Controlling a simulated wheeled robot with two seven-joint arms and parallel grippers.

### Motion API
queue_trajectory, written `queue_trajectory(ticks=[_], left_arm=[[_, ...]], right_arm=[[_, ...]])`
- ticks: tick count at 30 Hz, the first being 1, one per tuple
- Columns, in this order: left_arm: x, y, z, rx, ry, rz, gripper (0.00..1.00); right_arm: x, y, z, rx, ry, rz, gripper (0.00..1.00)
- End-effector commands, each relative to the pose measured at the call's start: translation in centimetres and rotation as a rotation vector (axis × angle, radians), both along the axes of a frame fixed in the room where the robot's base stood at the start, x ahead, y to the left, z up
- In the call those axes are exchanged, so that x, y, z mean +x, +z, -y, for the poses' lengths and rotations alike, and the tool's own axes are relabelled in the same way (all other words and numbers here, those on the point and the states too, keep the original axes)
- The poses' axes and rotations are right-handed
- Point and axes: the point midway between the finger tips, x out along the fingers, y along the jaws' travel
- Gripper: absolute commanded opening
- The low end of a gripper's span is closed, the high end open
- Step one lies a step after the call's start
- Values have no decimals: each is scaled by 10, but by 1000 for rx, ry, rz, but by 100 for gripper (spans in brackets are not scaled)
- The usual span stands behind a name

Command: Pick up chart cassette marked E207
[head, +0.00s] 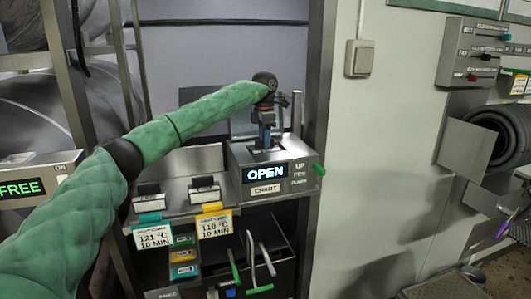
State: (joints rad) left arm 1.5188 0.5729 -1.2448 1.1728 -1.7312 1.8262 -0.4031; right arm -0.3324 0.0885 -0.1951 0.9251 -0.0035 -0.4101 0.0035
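My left gripper (265,140) points down over the top of a grey box (297,178) with a lit "OPEN" display and a "CHART" label. Its fingertips are at the box's top opening, and I cannot tell whether they are open, shut or holding something. Small coloured-label blocks (183,255), perhaps cassettes, are stacked on the lower rack, left of and below the box. Their markings are too small to read, and no E207 mark is legible. My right gripper is not in view.
Two dark blocks stand on the ledge (175,211) above tags reading 121 °C (153,236) and 110 °C (214,223). Several handled items (262,258) hang below the box. A metal post (318,120) stands right of it. A "FREE" display (22,189) is at left.

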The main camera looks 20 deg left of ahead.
Motion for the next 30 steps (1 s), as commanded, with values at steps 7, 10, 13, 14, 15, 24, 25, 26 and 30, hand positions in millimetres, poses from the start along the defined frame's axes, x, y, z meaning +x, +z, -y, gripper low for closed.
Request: queue_trajectory(ticks=[7,10,13,14,15,24,25,26,30], left_arm=[[0,0,0,0,0,0,24],[0,0,0,0,0,0,5],[0,0,0,0,0,0,0],[0,0,0,0,0,0,0],[0,0,0,0,0,0,0],[-1,4,1,0,-1,0,0],[-1,6,1,0,-1,0,0],[-2,9,2,1,-1,1,0],[-6,27,6,0,-3,1,0]], right_arm=[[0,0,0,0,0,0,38],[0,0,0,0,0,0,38],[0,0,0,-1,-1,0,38],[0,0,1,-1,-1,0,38],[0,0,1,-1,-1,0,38],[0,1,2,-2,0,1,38],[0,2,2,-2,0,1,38],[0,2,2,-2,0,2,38],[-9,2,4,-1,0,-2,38]])
